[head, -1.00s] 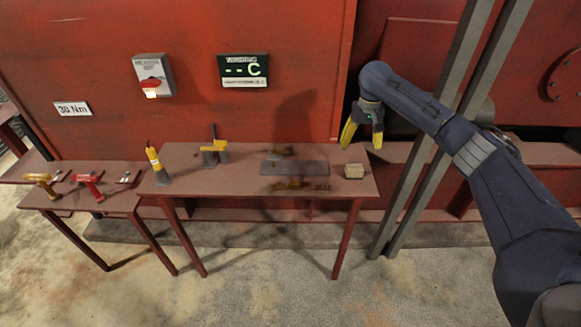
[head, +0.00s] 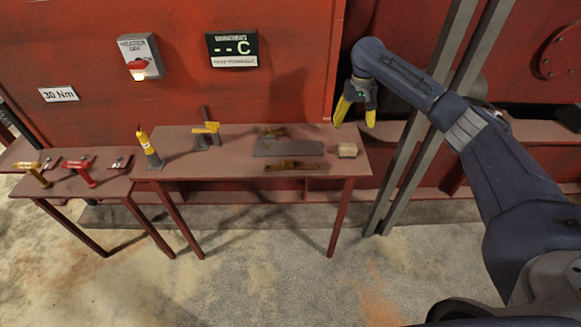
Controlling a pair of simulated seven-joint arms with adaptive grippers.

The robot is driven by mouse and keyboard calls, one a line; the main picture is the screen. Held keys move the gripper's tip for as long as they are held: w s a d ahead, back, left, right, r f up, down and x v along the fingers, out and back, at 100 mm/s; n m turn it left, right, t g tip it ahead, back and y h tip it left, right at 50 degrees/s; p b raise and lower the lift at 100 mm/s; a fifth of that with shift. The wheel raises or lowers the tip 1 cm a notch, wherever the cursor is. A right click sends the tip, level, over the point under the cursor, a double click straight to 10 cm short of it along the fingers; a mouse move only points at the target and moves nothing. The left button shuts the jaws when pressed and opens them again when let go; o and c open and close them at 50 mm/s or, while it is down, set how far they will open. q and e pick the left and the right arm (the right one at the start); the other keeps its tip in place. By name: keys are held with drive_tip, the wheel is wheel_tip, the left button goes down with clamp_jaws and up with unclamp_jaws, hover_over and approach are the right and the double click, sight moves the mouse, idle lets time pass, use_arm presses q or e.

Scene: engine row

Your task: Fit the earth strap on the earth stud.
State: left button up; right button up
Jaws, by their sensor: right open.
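A flat brown, strap-like piece (head: 292,166) lies along the front edge of the larger table; it may be the earth strap. A grey plate (head: 288,148) lies just behind it, with a small brownish part (head: 274,133) at its back edge. I cannot tell which part is the earth stud. My right gripper (head: 354,124) has yellow fingers, spread apart and pointing down. It is open and empty, near the table's back right corner, above and behind a small tan block (head: 347,150). My left gripper is not in view.
On the larger table (head: 230,165) stand a yellow bottle-like tool (head: 147,146) and a yellow-topped grey stand (head: 206,130). A lower table at left holds a yellow tool (head: 33,173) and a red tool (head: 80,171). Grey uprights (head: 412,150) stand right of the larger table.

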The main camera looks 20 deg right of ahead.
drive_tip(key=c, duration=0.7)
drive_tip(key=shift+o, duration=0.2)
wheel_tip(320, 180, up, 4)
drive_tip(key=n, duration=1.5)
hover_over(290, 162)
drive_tip(key=f+n, duration=0.1)
drive_tip(key=f, duration=0.4)
drive_tip(key=f+n, duration=0.2)
drive_tip(key=f, duration=0.3)
drive_tip(key=shift+s+d+f, duration=0.1)
drive_tip(key=shift+s+f, duration=0.1)
drive_tip(key=shift+f, duration=0.05)
drive_tip(key=shift+w+f, duration=0.2)
drive_tip(key=shift+f, duration=3.4)
